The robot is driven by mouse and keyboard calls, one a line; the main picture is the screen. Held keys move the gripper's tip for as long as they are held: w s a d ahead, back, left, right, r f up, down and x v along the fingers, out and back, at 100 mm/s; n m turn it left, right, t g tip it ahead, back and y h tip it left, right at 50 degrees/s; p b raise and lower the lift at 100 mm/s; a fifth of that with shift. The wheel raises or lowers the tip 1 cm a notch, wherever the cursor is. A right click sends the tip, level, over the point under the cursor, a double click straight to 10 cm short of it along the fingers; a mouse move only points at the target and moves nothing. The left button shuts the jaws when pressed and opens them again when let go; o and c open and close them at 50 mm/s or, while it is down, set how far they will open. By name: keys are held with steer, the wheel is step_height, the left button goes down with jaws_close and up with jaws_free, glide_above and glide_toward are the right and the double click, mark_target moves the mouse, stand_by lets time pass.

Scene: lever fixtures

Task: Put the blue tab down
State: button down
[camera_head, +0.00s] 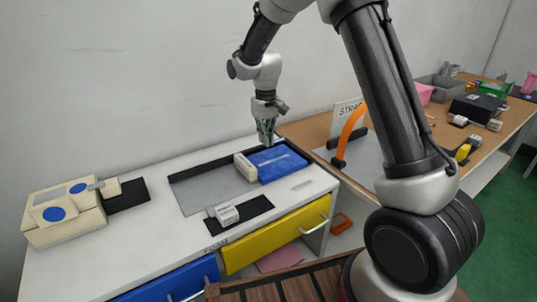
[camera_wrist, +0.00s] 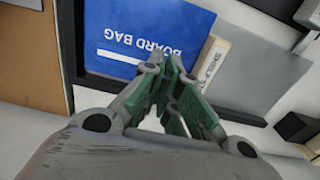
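No part is plainly a blue tab. A cream fixture (camera_head: 66,215) at the left of the white bench has blue round marks on its boxes and a grey flat lever (camera_head: 95,186) pointing right. My gripper (camera_head: 266,141) hangs above the bench at the back, over a blue bag (camera_head: 277,163). In the wrist view, my green-padded fingers (camera_wrist: 172,66) come together at their tips, with nothing visible between them. The bag (camera_wrist: 150,30), printed BOARD BAG, lies below them. The gripper is well right of the cream fixture.
A cream block (camera_head: 246,167) lies beside the bag on a dark-edged grey panel (camera_head: 205,188). A small grey-white device (camera_head: 224,214) sits on a black mat. Yellow (camera_head: 275,236) and blue (camera_head: 170,283) drawers are in front. An orange strap (camera_head: 350,132) stands to the right.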

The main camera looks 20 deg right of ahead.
mark_target(267, 162)
steer(key=shift+f, duration=3.55)
steer(key=c, duration=1.6)
jaws_free()
steer(key=shift+f, duration=0.1)
steer(key=shift+c, duration=0.2)
